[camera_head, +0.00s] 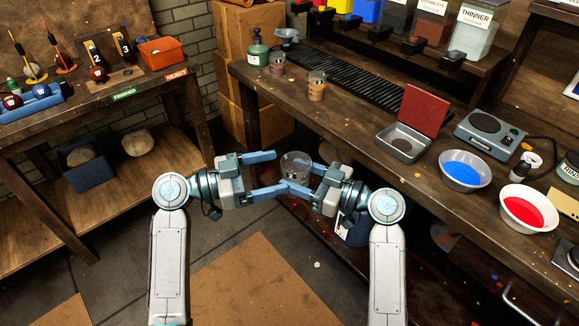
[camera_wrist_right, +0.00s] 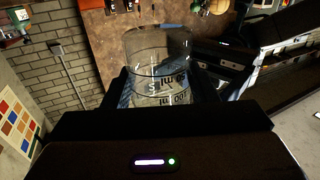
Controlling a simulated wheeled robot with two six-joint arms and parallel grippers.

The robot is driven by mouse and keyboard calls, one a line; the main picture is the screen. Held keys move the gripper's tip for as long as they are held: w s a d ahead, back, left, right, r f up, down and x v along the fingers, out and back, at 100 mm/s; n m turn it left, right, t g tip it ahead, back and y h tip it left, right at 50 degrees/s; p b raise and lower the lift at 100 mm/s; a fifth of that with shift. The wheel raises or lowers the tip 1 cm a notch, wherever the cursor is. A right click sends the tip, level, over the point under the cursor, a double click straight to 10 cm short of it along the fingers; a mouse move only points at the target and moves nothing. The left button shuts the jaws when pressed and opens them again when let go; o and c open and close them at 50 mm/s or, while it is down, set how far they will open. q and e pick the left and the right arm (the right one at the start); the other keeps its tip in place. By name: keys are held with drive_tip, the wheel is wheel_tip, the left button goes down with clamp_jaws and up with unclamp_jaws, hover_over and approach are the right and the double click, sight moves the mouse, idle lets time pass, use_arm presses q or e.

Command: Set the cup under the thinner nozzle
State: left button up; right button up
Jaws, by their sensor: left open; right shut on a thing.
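The cup (camera_head: 296,165) is clear, looks empty and has measuring marks. It is held in the air in front of the bench, between my two grippers. My right gripper (camera_head: 302,178) is shut on it; in the right wrist view the cup (camera_wrist_right: 158,68) stands between the fingers with its marks showing. My left gripper (camera_head: 278,172) is open, its fingertips close to the cup's left side; whether they touch cannot be told. The container labelled THINNER (camera_head: 474,36) stands at the back right, with a dark nozzle (camera_head: 453,60) low on its front.
On the bench (camera_head: 345,112), a black slatted grate (camera_head: 365,78) runs before the row of dispensers. Two small cups, a green bottle (camera_head: 257,52), an open tin with red lid (camera_head: 404,142), a hotplate (camera_head: 490,132), and blue and red bowls stand there. The left shelf holds balls.

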sight(283, 170)
use_arm(q)
drive_tip(key=shift+x, duration=2.5)
drive_tip(key=c, duration=1.1)
drive_tip(key=shift+o, duration=0.2)
use_arm(e)
drive_tip(key=o, duration=1.1)
